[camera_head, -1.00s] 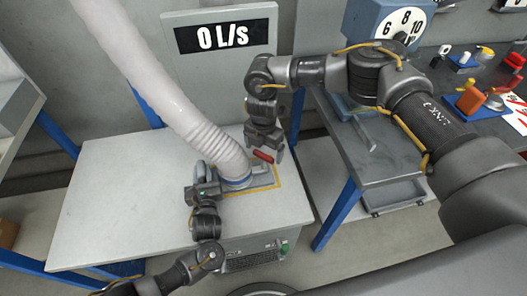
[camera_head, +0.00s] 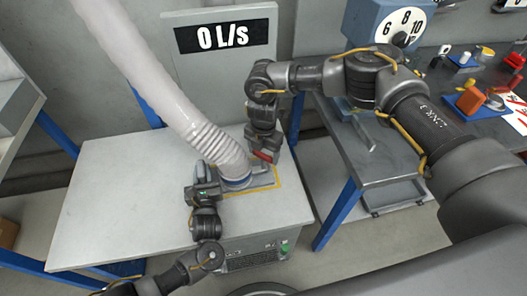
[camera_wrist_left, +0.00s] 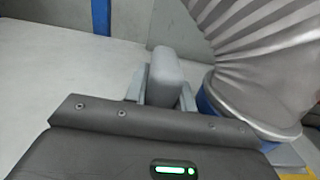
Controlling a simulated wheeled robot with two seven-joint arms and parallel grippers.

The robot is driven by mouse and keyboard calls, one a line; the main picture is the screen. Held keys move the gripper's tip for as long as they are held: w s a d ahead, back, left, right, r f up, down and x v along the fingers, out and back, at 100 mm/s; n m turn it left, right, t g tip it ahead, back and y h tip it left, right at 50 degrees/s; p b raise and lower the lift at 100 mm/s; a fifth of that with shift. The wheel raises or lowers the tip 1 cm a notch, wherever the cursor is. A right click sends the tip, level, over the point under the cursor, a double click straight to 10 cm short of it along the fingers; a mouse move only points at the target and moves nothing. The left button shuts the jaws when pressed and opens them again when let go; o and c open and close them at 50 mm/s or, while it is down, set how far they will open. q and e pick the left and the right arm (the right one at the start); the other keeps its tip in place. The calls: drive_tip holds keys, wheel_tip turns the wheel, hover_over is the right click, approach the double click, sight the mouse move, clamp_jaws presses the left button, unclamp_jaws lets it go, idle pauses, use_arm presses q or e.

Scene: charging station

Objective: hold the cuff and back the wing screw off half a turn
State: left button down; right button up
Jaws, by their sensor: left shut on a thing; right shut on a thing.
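The blue cuff (camera_head: 238,183) sits at the lower end of the ribbed hose, on a grey plate on the white bench. It also shows as a blue band in the left wrist view (camera_wrist_left: 208,100). My left gripper (camera_head: 203,172) is at the cuff's left side. In its wrist view it is shut on an upright grey grip (camera_wrist_left: 165,72) beside the cuff. My right gripper (camera_head: 265,147) comes down from above on the cuff's right and is shut on the red wing screw (camera_head: 262,156). The gripper hides part of the screw.
The pale hose (camera_head: 165,90) rises to the upper left. A panel behind it reads 0 L/s (camera_head: 222,36). A dark workbench (camera_head: 385,160) with a dial and small parts stands right. The white bench's left half (camera_head: 120,200) is clear.

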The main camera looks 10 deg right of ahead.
drive_tip(key=shift+n, duration=0.3)
drive_tip(key=n, duration=0.4)
drive_tip(key=shift+n, duration=0.3)
drive_tip(key=n, duration=0.4)
drive_tip(key=shift+n, duration=0.3)
drive_tip(key=n, duration=0.4)
drive_tip(key=shift+n, duration=2.4)
drive_tip(key=o, duration=1)
